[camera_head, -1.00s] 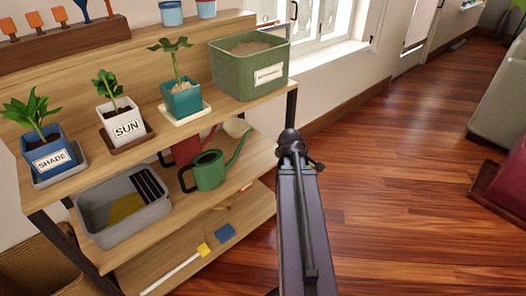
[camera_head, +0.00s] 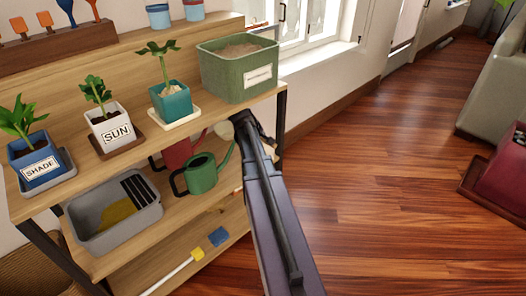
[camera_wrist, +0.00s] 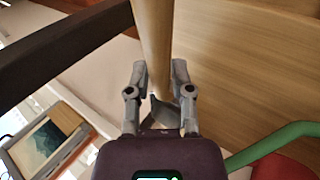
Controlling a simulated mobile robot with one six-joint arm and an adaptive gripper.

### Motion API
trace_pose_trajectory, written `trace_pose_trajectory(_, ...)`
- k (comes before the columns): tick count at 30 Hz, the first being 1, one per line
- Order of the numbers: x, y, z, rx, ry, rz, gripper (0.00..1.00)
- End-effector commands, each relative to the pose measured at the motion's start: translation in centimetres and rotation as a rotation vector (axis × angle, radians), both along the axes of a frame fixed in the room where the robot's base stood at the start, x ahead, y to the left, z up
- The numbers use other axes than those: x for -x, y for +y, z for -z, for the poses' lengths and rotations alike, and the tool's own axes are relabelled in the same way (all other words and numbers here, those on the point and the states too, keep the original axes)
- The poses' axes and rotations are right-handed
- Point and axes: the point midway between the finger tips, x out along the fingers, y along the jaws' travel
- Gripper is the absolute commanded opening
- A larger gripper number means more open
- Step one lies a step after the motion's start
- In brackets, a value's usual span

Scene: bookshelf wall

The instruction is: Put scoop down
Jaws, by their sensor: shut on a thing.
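In the wrist view my gripper (camera_wrist: 160,70) is shut on a round tan wooden handle, which I take to be the scoop's (camera_wrist: 152,35). The handle runs up out of the picture from between the fingers. A small grey piece shows between the finger bases; I cannot tell if it is part of the scoop.
The upper shelf (camera_head: 228,112) bears plants in pots and a green bin (camera_head: 238,80). Below stand a green watering can (camera_head: 201,173), a red one (camera_head: 178,153), a cream object (camera_head: 224,130) and a grey tray (camera_head: 92,235). Open wooden floor (camera_head: 400,190) lies right.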

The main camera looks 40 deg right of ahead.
Motion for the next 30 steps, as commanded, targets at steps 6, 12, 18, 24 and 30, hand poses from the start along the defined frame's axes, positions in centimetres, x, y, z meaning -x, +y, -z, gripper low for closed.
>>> trace_pose_trajectory(6, 0.0, 0.1, 2.5, 0.0, 0.0, 0.0, 0.0)
trace_pose_trajectory(12, 0.0, 0.1, 3.2, 0.0, 0.0, -0.001, 0.0)
trace_pose_trajectory(18, 0.0, 0.1, 3.1, 0.0, 0.0, -0.001, 0.0)
trace_pose_trajectory(24, 0.0, 0.1, 3.2, 0.0, 0.0, -0.002, 0.0)
trace_pose_trajectory(30, 0.0, 0.1, 4.2, 0.0, 0.0, -0.002, 0.0)
